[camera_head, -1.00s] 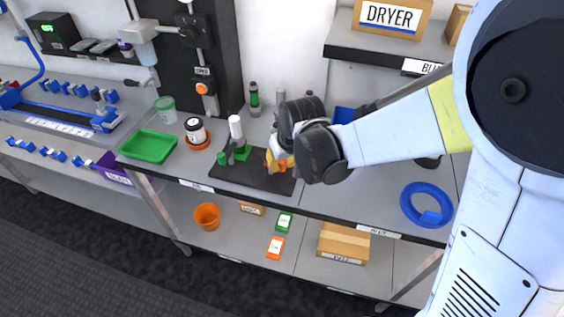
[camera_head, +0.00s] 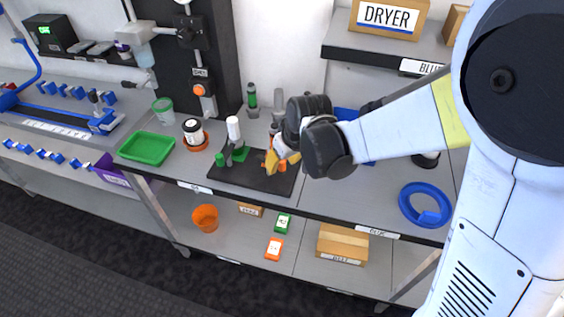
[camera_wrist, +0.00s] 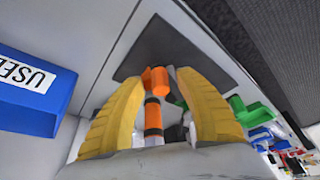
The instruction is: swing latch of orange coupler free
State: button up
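The orange coupler (camera_head: 281,167) stands on the right part of the dark board (camera_head: 234,179), partly hidden behind my gripper. In the head view, my gripper (camera_head: 272,158) is tilted down at the coupler. I cannot make out the latch as a separate part or whether a finger touches it.
A green coupler (camera_head: 240,154) with a white cylinder (camera_head: 234,129) stands left of the orange one on the board. A green tray (camera_head: 147,149) and a dark-lidded jar (camera_head: 193,131) are further left. A blue bin (camera_wrist: 35,92) is close in the wrist view.

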jog(key=v, duration=1.2)
jog(key=shift+s+d, duration=0.1)
jog(key=s+d+r+m+t+h, duration=0.1)
jog(key=s+d+m, duration=0.4)
jog(key=s+d, duration=0.7)
jog(key=shift+s+d+r+m+t+h, duration=0.3)
jog(key=shift+s+d+r+t+h, duration=0.15)
jog(key=shift+s+t, duration=0.75)
